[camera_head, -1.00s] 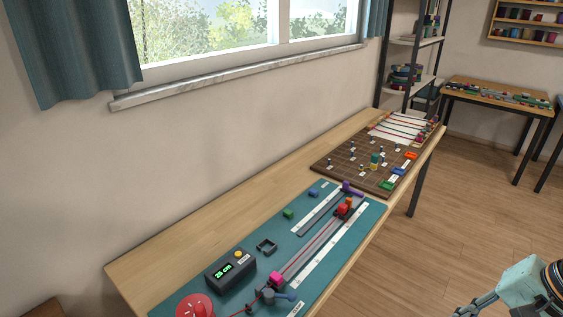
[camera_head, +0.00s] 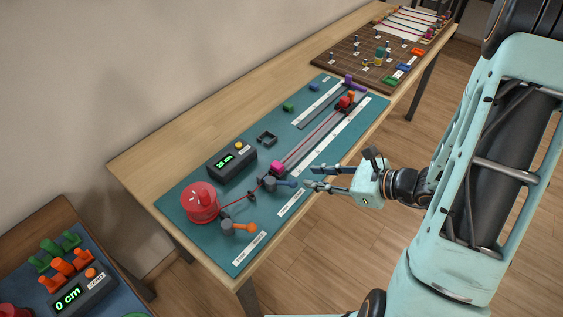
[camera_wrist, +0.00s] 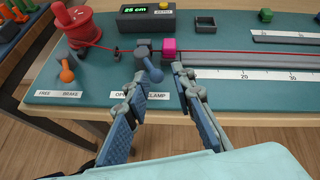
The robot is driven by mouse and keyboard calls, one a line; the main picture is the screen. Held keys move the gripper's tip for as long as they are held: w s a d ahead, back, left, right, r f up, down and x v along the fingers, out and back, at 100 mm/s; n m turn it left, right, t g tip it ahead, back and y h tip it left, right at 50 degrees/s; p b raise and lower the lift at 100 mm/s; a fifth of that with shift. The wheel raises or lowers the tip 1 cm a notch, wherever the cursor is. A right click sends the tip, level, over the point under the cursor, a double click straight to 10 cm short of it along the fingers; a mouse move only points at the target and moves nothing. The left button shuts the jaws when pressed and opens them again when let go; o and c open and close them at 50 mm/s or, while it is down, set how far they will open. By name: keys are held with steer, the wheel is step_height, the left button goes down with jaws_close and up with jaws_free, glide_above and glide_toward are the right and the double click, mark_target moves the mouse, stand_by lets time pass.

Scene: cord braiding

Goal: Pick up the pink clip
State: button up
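The pink clip (camera_head: 277,166) is a small magenta block on the rail by the red cord, on the teal mat. It also shows in the wrist view (camera_wrist: 169,46), just right of a dark clamp with a blue-grey lever (camera_wrist: 150,66). My gripper (camera_head: 309,178) is at the table's front edge, to the right of the clip and apart from it. In the wrist view my gripper (camera_wrist: 160,84) has its two fingers spread with nothing between them, and the clip lies beyond the fingertips.
A red spool (camera_head: 201,202) and a box with a green display (camera_head: 231,160) stand left of the clip. An orange lever (camera_head: 243,228) is near the front. A black square holder (camera_head: 267,138) and a green block (camera_head: 289,107) sit behind. A brown pegboard (camera_head: 345,60) lies farther back.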

mark_target(279, 165)
steer(key=w+a+f+m, duration=0.1)
steer(key=w+a+m+t, duration=0.1)
steer(key=m, duration=0.1)
steer(key=shift+w+a+f+t, duration=0.1)
steer(key=shift+a+f+t, duration=0.15)
steer(key=shift+f+t, duration=0.1)
steer(key=x, duration=0.5)
steer(key=shift+r, duration=0.15)
steer(key=shift+x, duration=2.85)
steer(key=shift+d, duration=0.1)
steer(key=c, duration=0.4)
steer(key=shift+r, duration=0.1)
